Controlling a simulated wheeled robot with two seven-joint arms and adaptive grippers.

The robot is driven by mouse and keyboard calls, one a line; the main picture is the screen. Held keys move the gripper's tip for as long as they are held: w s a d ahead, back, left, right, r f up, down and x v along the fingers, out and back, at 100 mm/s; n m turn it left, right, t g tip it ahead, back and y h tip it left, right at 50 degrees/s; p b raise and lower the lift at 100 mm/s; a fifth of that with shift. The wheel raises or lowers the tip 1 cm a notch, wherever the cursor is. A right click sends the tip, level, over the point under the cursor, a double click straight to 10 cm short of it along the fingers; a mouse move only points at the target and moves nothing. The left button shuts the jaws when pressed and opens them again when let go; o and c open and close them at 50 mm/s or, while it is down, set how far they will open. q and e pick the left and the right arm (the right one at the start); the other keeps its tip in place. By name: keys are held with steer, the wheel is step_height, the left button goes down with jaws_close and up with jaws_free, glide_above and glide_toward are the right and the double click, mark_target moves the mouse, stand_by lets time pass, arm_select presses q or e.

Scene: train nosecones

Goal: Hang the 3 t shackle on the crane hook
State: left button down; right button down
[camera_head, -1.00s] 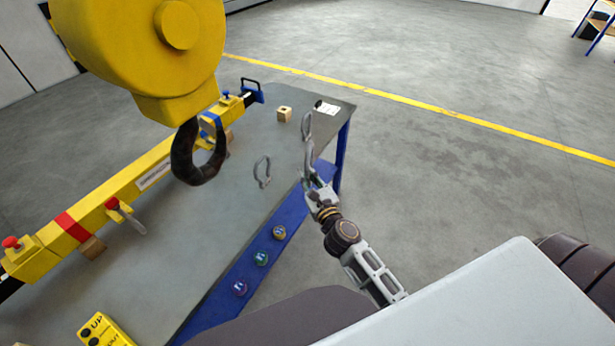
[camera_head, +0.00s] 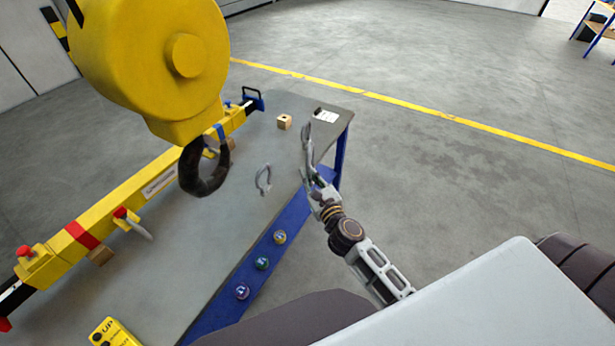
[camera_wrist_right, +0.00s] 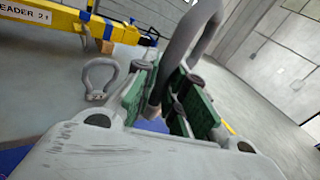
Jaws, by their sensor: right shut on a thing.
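My right gripper (camera_head: 309,177) is shut on a grey shackle (camera_head: 308,142) and holds it up by the table's right edge. In the right wrist view the held shackle (camera_wrist_right: 182,45) rises between the green-lined finger pads. The dark crane hook (camera_head: 190,183) hangs under a yellow hook block (camera_head: 145,60), left of my right gripper and apart from the held shackle. A second grey shackle (camera_head: 264,181) is on the table between them; it also shows in the right wrist view (camera_wrist_right: 101,77). I cannot read a load mark on either shackle. My left gripper is not in view.
A yellow beam (camera_head: 130,205) with red knobs lies along the left of the grey table (camera_head: 190,265). A wooden block (camera_head: 284,122) and a white card (camera_head: 326,116) are at the far end. A yellow pendant (camera_head: 110,332) lies near. Floor beyond the table is clear.

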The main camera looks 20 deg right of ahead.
steer(key=shift+d+n+g+y, duration=0.7)
steer(key=shift+d+n+y, duration=0.8)
steer(key=shift+d+n, duration=0.75)
steer(key=w+a+r+n+g+y, duration=0.4)
steer(key=w+a+n+y, duration=0.2)
steer(key=w+a, duration=0.1)
steer(key=shift+w+a+r+n, duration=0.2)
steer(key=shift+a+r+n, duration=0.2)
steer(key=shift+a, duration=0.3)
stand_by(0.4)
steer(key=shift+w+a+r+n+g+y, duration=0.25)
steer(key=shift+a+r+n+g+y, duration=0.15)
steer(key=shift+g+y, duration=0.2)
stand_by(0.4)
steer(key=shift+w+a+r, duration=0.1)
steer(key=shift+a, duration=0.25)
